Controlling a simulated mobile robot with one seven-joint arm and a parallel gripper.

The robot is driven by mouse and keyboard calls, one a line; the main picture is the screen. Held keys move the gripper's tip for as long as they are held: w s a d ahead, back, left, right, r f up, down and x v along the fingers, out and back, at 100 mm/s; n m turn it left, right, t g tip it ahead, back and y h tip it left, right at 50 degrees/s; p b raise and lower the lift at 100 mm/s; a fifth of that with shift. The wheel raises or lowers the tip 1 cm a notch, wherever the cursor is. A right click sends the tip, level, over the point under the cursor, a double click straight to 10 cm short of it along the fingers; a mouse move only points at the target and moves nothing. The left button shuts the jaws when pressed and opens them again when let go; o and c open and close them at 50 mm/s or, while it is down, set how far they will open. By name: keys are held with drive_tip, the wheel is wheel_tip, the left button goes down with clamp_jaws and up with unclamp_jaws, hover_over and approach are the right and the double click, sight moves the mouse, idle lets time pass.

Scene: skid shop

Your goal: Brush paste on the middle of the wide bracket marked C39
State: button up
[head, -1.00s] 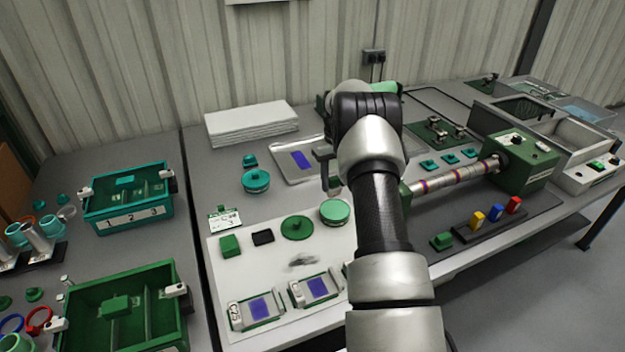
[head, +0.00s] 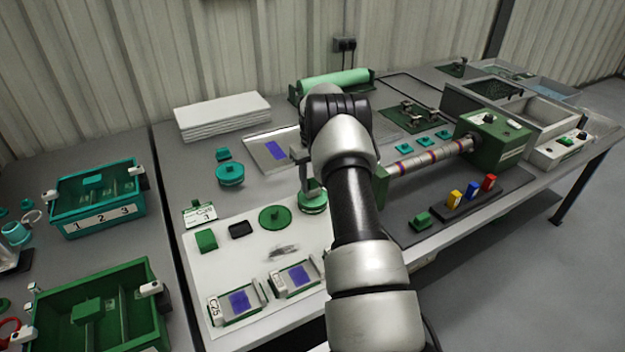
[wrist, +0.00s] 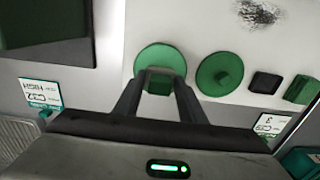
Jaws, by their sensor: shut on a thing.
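My gripper (wrist: 158,92) is shut on a green block-shaped grip (wrist: 158,82), over a round green-topped tin (head: 313,202). The tin's round green top (wrist: 160,56) shows behind the grip in the wrist view; I cannot tell whether the two are joined. A bracket marked C25 (head: 216,311) with a purple pad lies at the front left of the white mat. A second bracket (head: 275,287) with a purple pad lies to its right; its mark is not readable. My arm hides the mat farther right. I see no bracket that reads C39. No brush shows clearly.
On the white mat (head: 222,268) lie a flat green disc (head: 275,217), a black block (head: 240,229), a green block (head: 206,240) and a dark smear. A teal tin (head: 230,174) and a tray (head: 263,166) stand behind. Green and teal bins stand left.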

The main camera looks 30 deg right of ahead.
sight(311, 180)
drive_tip(key=shift+f+b, duration=0.45)
drive_tip(key=shift+f, duration=0.15)
idle(2.1)
drive_tip(key=shift+r, duration=0.1)
drive_tip(key=shift+r+p, duration=1.75)
drive_tip(key=shift+r, duration=1.7)
drive_tip(key=shift+a+r, duration=0.3)
drive_tip(key=shift+a, duration=0.05)
drive_tip(key=s+a+r+p, duration=0.4)
drive_tip(key=s+a+r, duration=0.2)
drive_tip(key=s+a, duration=0.4)
drive_tip(key=s+a+r+p, duration=0.5)
drive_tip(key=s+a, duration=0.5)
drive_tip(key=a, duration=0.4)
wheel_tip(311, 180, up, 3)
drive_tip(key=shift+a+f, duration=0.2)
